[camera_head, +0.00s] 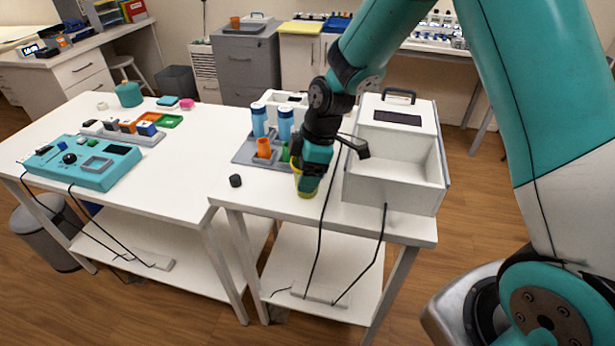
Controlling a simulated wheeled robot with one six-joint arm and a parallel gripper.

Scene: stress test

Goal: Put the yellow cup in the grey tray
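The yellow cup (307,192) is at the front part of the right-hand white table, largely hidden behind my gripper. My gripper (311,178) points down at the cup, with its fingers overlapping it in the picture. I cannot tell whether the fingers are closed on the cup, or whether the cup touches the table. The grey tray (243,154) lies just left of and behind the cup. It holds two blue bottles (260,120), an orange cup (264,148) and a green thing (286,152) partly hidden by my arm.
A large white open-fronted box (395,188) stands close to the right of my gripper. A small black cylinder (235,181) lies left of the cup. Another white table (150,180) with a teal control panel (88,178) adjoins on the left. Black cables hang in front.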

